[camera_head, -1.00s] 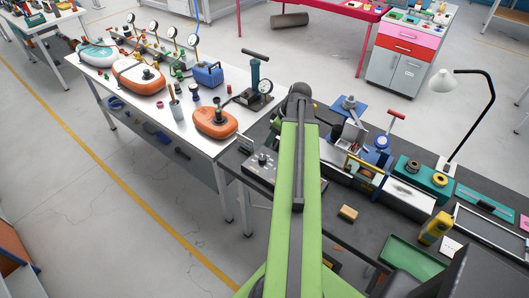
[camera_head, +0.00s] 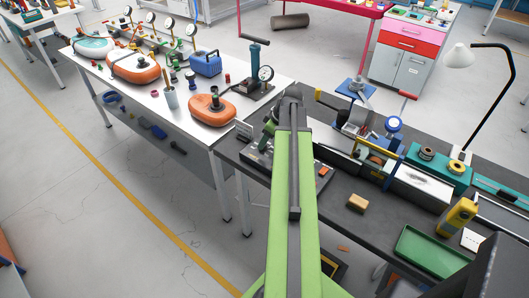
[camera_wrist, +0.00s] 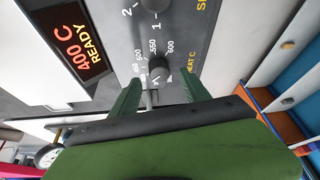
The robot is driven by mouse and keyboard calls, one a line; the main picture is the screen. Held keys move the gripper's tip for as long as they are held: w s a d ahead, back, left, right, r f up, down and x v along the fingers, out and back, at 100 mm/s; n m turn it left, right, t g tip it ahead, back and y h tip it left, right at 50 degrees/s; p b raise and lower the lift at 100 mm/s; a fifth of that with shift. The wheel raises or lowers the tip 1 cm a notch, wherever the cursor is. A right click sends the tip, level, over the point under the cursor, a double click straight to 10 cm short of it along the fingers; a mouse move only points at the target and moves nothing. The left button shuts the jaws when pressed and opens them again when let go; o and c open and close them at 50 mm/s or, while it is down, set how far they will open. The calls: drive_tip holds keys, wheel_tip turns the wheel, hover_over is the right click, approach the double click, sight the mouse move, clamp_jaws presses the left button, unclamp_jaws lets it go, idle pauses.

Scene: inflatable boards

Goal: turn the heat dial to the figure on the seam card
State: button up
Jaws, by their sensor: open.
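In the wrist view the heat dial (camera_wrist: 158,66) is a small dark knob on a grey control panel (camera_wrist: 118,22). White figures such as 550 ring it, and "HEAT C" is printed beside it. A display (camera_wrist: 80,45) reads 400 C READY in orange. My gripper (camera_wrist: 160,84) is open, its two green fingers to either side of the dial's near edge; I cannot tell whether they touch it. In the head view my arm hides the gripper and part of the control box (camera_head: 257,158).
A second knob (camera_wrist: 155,4) sits above the dial. On the dark bench (camera_head: 335,190) are a tan block (camera_head: 358,202), a green tray (camera_head: 430,248), a yellow tool (camera_head: 457,214) and another white card (camera_head: 473,240). A white table (camera_head: 185,130) holds an orange board (camera_head: 212,108).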

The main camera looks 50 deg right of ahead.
drive_tip(key=shift+b+x, duration=0.75)
drive_tip(key=shift+x, duration=0.7)
